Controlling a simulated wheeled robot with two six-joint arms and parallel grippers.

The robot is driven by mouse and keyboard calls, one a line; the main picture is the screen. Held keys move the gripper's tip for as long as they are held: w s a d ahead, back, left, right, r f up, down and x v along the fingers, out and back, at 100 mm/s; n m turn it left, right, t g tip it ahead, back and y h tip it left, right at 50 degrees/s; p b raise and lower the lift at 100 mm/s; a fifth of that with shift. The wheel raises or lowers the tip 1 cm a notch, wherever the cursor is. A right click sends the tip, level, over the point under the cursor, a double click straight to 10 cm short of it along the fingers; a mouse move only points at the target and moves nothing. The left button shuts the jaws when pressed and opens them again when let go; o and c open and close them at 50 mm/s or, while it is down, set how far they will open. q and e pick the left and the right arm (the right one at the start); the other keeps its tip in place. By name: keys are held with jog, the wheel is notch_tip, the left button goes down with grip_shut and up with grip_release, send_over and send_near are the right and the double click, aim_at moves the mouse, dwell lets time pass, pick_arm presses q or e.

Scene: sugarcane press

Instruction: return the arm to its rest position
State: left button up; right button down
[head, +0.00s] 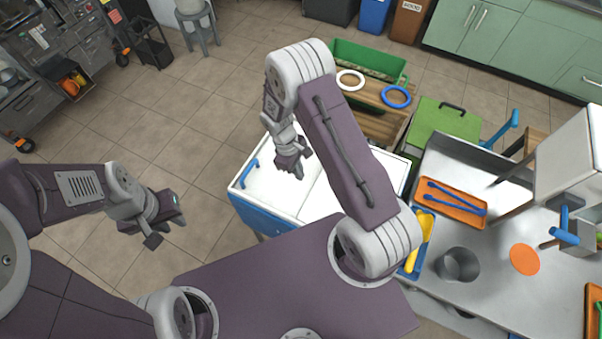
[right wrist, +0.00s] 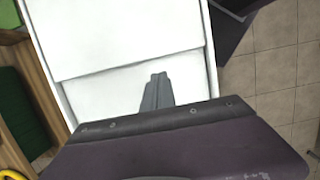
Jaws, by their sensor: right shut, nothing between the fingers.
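My right arm reaches out over the white-topped blue chest (head: 238,199). Its gripper (head: 294,170) hangs above the white lid, apart from any handled object. In the right wrist view the gripper fingers (right wrist: 156,92) are together, with nothing between them, over the white lid (right wrist: 120,35). My left arm comes in from the left. Its gripper (head: 160,236) is over the bare tiled floor, and I cannot tell from this angle whether its fingers are apart. Nothing shows in it.
A steel counter (head: 475,290) at right holds an orange tray (head: 452,203) with blue tongs, a metal cup (head: 457,266) and a white machine (head: 570,165). A green box (head: 440,125) and wooden crate (head: 380,122) stand beyond the chest.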

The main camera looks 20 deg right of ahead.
jog(key=shift+w+r, duration=0.1)
notch_tip(320, 180, up, 10)
jog(key=w+d+f+m+t+b, duration=0.1)
jog(key=w+m+t+b, duration=0.1)
jog(key=t+b, duration=0.15)
jog(key=s+r+m+y+b, duration=0.2)
jog(key=s+m, duration=0.4)
jog(key=s, duration=0.5)
jog(key=shift+s+a+r, duration=0.2)
jog(key=shift+a+r, duration=0.15)
jog(key=shift+a, duration=0.1)
jog(key=shift+s, duration=0.15)
